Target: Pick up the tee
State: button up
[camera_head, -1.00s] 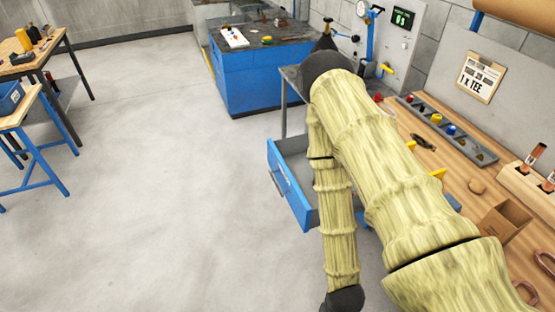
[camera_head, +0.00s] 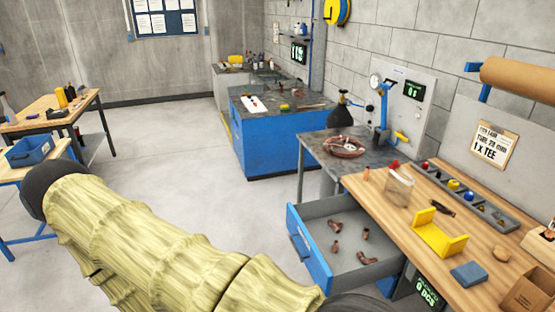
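Several small copper fittings (camera_head: 335,227) lie apart in the open drawer (camera_head: 291,236) under the workbench. They are too small to tell which one is a tee. A clipboard on the wall panel (camera_head: 493,145) carries a sheet reading "1 x TEE". My arm, in a pale yellow sleeve, crosses the lower left of the view. My gripper is outside the picture, so its state does not show.
The wooden bench (camera_head: 390,215) holds a clear bag (camera_head: 398,189), a yellow cradle (camera_head: 438,232), a blue block (camera_head: 468,273), a cardboard box (camera_head: 528,292) and a parts tray. A grey side table (camera_head: 325,160) bears a coil. Floor between the benches is clear.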

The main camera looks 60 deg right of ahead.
aim_at(335, 227)
jog(key=u, duration=0.25)
jog(key=k, duration=1.2)
jog(key=z, duration=1.65)
jog(key=i, duration=0.2)
jog(key=z, duration=0.2)
